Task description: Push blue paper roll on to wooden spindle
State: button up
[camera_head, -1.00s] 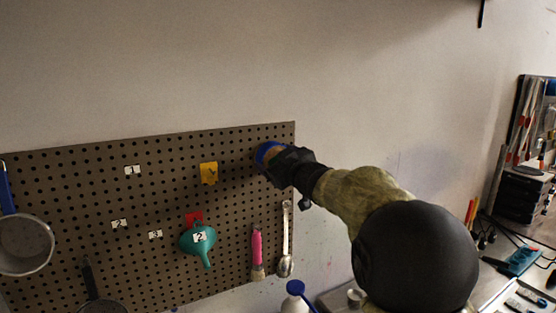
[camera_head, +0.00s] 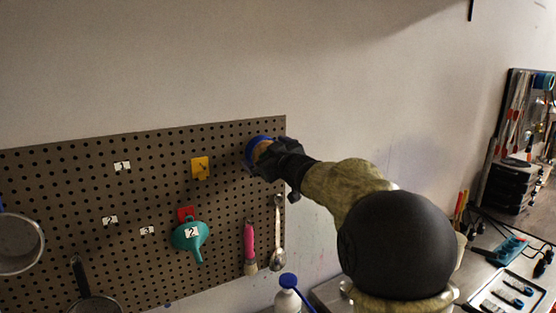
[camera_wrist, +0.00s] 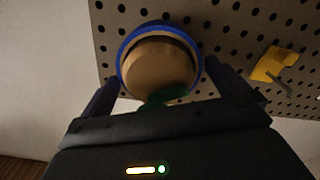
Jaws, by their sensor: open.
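The blue paper roll (camera_head: 255,147) is at the upper right of the pegboard, by the end of my gripper (camera_head: 268,158). In the wrist view it shows as a blue ring (camera_wrist: 123,45) around a round tan wooden face, likely the wooden spindle (camera_wrist: 158,65). How far the roll sits along the spindle is hard to tell. My gripper (camera_wrist: 160,85) is open, with one dark finger on each side of the roll. Whether the fingers touch it is unclear. A dark green shape covers the lower edge of the wooden face.
The brown pegboard (camera_head: 60,180) holds a yellow hook (camera_head: 200,168), a teal funnel (camera_head: 189,236), a pink-handled brush (camera_head: 250,245), a metal spoon (camera_head: 278,235) and pans at left. A white bottle with a blue cap (camera_head: 288,295) stands below. The wall right of the board is bare.

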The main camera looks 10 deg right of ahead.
jog(key=b+v, duration=0.3)
jog(key=v, duration=1.4)
notch_tip(320, 180, down, 20)
jog(key=s+d+m+g+h, duration=0.2)
jog(key=m+g+h, duration=0.3)
jog(key=m+h, duration=0.1)
jog(key=s+a+f+m+g, duration=0.1)
jog(key=s+f+g, duration=0.3)
jog(key=s+f, duration=0.4)
jog(key=s+a+f+m+g, duration=0.1)
jog(key=s+a+f+g, duration=0.3)
jog(key=s+f, duration=0.5)
jog(key=shift+s+f+g, duration=0.2)
jog(key=shift+f+g, duration=0.25)
jog(key=shift+g, duration=0.35)
